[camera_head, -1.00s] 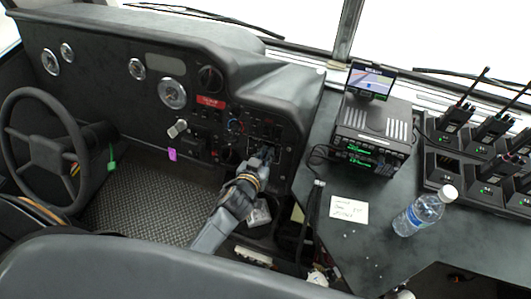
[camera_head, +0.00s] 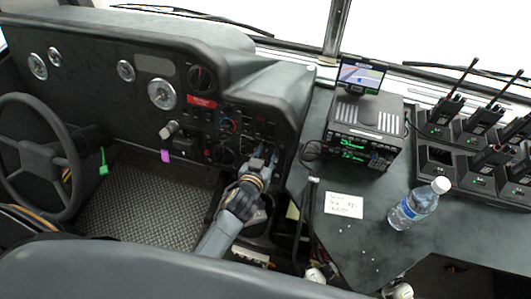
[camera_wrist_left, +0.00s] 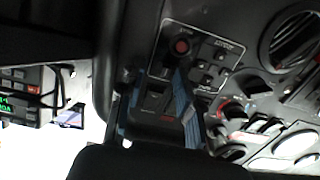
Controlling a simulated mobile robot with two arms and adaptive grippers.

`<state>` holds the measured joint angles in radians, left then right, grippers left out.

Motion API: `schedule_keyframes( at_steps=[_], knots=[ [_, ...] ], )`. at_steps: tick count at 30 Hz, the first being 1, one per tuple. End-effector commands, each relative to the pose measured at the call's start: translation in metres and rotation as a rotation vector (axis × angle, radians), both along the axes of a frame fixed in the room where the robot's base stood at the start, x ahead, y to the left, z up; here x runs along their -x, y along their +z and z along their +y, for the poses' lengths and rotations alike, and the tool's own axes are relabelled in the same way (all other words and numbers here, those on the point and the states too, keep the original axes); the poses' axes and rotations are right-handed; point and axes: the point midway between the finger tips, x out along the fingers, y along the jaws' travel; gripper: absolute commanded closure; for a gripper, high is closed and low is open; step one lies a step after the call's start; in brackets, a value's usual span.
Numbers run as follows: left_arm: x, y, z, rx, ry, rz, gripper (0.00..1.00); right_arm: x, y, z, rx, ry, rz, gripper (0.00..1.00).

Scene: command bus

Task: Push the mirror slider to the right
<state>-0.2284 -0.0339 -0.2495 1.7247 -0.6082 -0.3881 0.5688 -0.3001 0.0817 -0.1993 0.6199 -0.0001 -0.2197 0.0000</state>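The dark dashboard control panel (camera_head: 262,128) stands at the right end of the dash in the head view. My left gripper (camera_head: 264,160) reaches up to the lower part of this panel. In the left wrist view the two blue fingers (camera_wrist_left: 158,110) are apart, with a dark switch module (camera_wrist_left: 158,100) with small red lettering between them. My right gripper is not in view.
The steering wheel (camera_head: 42,158) is at the left. A seat back (camera_head: 150,270) fills the bottom front.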

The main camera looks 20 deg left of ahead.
Motion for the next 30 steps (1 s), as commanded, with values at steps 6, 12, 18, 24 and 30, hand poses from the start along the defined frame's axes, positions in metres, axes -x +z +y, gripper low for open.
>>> schedule_keyframes(
  at_steps=[6,12,18,24,30],
  knots=[
    [0.004,0.001,0.001,-0.001,0.001,0.001,0.66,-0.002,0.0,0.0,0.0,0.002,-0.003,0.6],
    [0.034,0.013,0.002,0.0,0.001,0.003,0.66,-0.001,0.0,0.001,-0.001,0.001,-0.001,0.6],
    [0.074,0.029,0.002,0.001,0.0,0.003,0.66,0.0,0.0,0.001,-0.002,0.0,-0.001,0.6],
    [0.101,0.041,0.002,0.0,0.0,0.002,0.66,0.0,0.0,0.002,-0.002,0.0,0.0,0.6],
    [0.111,0.046,0.003,-0.001,0.0,0.0,0.66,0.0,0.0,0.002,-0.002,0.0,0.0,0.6]
  ],
)
